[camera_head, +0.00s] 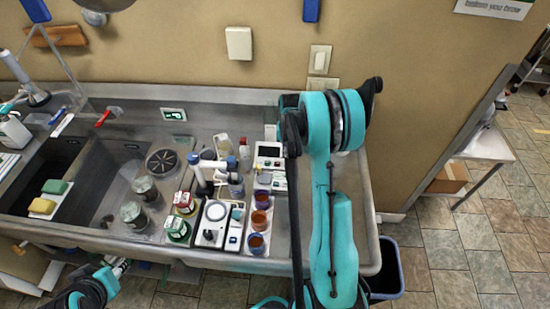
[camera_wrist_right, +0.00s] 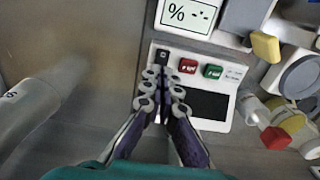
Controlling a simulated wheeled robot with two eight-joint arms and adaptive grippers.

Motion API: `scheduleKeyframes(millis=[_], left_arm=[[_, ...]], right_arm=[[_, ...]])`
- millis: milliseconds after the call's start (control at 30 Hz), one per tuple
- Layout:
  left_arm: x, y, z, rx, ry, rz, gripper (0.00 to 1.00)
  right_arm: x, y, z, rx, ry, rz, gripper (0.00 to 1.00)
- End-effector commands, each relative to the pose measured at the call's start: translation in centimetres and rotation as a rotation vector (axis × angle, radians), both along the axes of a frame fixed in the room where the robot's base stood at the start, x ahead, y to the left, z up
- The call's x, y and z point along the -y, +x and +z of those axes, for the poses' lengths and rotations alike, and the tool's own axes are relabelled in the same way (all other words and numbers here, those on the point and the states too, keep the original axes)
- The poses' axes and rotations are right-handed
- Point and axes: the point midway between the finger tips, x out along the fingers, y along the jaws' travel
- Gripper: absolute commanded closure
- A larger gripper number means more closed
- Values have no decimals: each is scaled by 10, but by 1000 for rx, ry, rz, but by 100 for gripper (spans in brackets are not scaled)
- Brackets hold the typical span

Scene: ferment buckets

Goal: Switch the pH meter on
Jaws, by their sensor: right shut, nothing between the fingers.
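The pH meter (camera_head: 269,150) is a white box with a dark screen, among the items at the right part of the sink counter. In the right wrist view its white face (camera_wrist_right: 225,75) shows a blank black display, a red button (camera_wrist_right: 187,66), a green button (camera_wrist_right: 212,71) and a small black switch (camera_wrist_right: 162,57) at the corner. My right gripper (camera_wrist_right: 163,80) is shut and empty, its fingertips just beside the black switch; I cannot tell whether they touch it. In the head view my right arm hides these fingers. My left gripper (camera_head: 119,266) is low at the counter's front, far from the meter.
A device with a percent display (camera_wrist_right: 187,12) adjoins the meter. Orange-brown jars (camera_head: 259,220), a white stirrer plate (camera_head: 213,222), bottles and green-lidded jars crowd the space left of my right arm. The sink basin (camera_head: 100,180) lies further left. Bare counter shows left of the meter in the wrist view.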

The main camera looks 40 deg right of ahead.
Motion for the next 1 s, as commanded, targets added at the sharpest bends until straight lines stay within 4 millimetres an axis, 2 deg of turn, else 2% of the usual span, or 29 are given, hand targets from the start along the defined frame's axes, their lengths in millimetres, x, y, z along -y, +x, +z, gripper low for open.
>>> scheduleKeyframes(millis=[1000], left_arm=[[0, 0, -7, 0, 0, 0, 60]], right_arm=[[0, 0, -8, 0, 0, 0, 100]])
